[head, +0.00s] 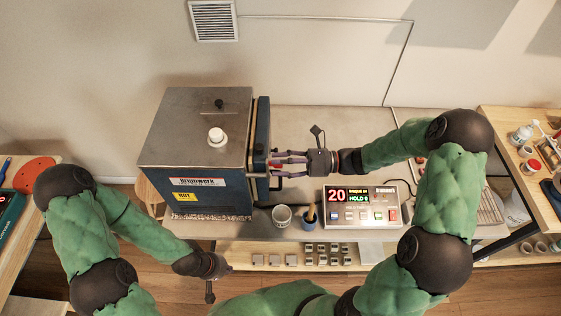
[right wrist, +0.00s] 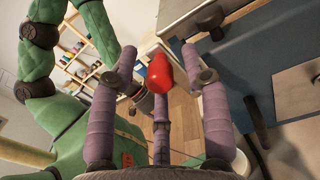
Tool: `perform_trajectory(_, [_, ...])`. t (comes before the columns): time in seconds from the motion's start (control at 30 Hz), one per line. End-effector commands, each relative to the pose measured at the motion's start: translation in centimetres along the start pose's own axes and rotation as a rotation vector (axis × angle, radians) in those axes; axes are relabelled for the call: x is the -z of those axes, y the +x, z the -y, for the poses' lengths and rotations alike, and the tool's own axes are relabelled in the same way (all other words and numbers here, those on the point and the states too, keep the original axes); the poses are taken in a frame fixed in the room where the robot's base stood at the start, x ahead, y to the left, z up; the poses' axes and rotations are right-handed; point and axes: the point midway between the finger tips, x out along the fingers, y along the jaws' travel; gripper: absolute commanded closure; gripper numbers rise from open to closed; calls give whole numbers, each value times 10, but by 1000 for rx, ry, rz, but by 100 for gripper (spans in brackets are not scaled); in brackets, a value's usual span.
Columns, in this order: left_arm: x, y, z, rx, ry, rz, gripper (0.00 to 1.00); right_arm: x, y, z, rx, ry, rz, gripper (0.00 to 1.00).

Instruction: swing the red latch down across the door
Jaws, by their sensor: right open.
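The kiln (head: 197,140) is a dark blue box with a grey top, and its door (head: 262,125) is on its right side. The red latch (right wrist: 160,73) shows its rounded red handle in the right wrist view, between my open purple fingers; I cannot tell whether they touch it. My right gripper (head: 284,164) is at the door's front side, fingers pointing left, and mostly hides the latch in the head view. My left gripper (head: 210,282) hangs low in front of the bench, away from the kiln; its fingers are too unclear to read.
A lit control box (head: 361,206) sits on the bench right of the kiln. A white cup (head: 282,216) and a blue cup with a brush (head: 309,218) stand in front of the door. A white jar (head: 216,136) is on the kiln top. Shelves (head: 530,160) stand at right.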

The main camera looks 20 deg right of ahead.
Motion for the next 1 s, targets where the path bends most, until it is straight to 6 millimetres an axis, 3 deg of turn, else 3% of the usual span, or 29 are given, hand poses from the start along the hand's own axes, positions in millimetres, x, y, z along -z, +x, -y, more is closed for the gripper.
perform_trajectory(0.3, [0, 0, 0, 0, 0, 0, 100, 0, 2, 0, -1, 0, 0, 55])
perform_trajectory(0.47, [0, 0, 0, 0, 0, 0, 100, 0, 2, 0, 0, 0, 0, 100])
perform_trajectory(0.77, [0, -2, -1, 0, 0, 0, 100, -1, 2, 0, -1, 7, 2, 100])
perform_trajectory(1.0, [0, -14, -5, 0, 0, 0, 100, -4, 2, 6, -1, 88, 6, 100])
